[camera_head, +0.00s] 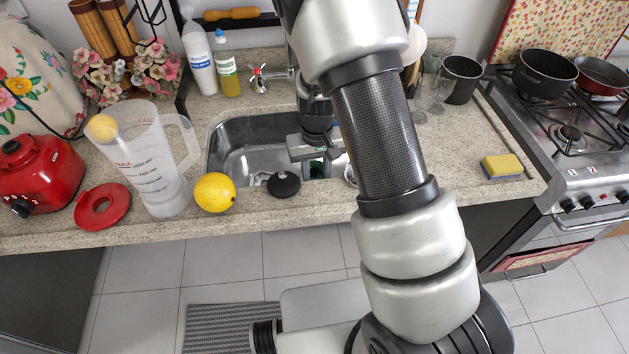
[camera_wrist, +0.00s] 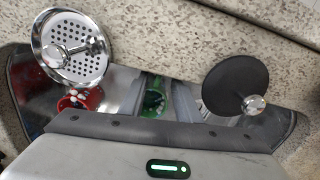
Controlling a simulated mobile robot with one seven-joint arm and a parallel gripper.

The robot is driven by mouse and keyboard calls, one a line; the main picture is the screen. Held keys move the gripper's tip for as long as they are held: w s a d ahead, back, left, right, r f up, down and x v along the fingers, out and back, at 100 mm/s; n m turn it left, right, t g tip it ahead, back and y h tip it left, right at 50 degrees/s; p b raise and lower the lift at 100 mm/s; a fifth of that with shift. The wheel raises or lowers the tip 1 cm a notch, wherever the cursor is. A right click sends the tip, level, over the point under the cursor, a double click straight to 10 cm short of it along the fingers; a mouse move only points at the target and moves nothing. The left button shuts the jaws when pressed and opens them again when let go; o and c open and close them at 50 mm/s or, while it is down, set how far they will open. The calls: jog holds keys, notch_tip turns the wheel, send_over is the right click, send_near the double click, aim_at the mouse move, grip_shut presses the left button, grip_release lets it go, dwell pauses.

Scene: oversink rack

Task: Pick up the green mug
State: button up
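The green mug shows only in part, as a green patch (camera_wrist: 156,101) down in the sink in the wrist view. In the head view, a small bit of green (camera_head: 317,166) shows just below my gripper (camera_head: 314,146). My gripper is over the front part of the sink, pointing down. In the wrist view, its fingers (camera_wrist: 160,98) look apart, with the green patch seen between them. The mug's handle and most of its body are hidden, and I cannot tell whether the fingers touch it.
The metal sink (camera_head: 232,152) has a black stopper (camera_head: 283,184) and a metal strainer (camera_wrist: 72,47) at its front edge. A red item (camera_wrist: 82,98) lies in the sink. A lemon (camera_head: 215,192) and a clear pitcher (camera_head: 150,160) stand left; a sponge (camera_head: 502,167) lies right.

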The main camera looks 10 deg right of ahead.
notch_tip(320, 180, down, 5)
grip_shut()
dwell(0.3)
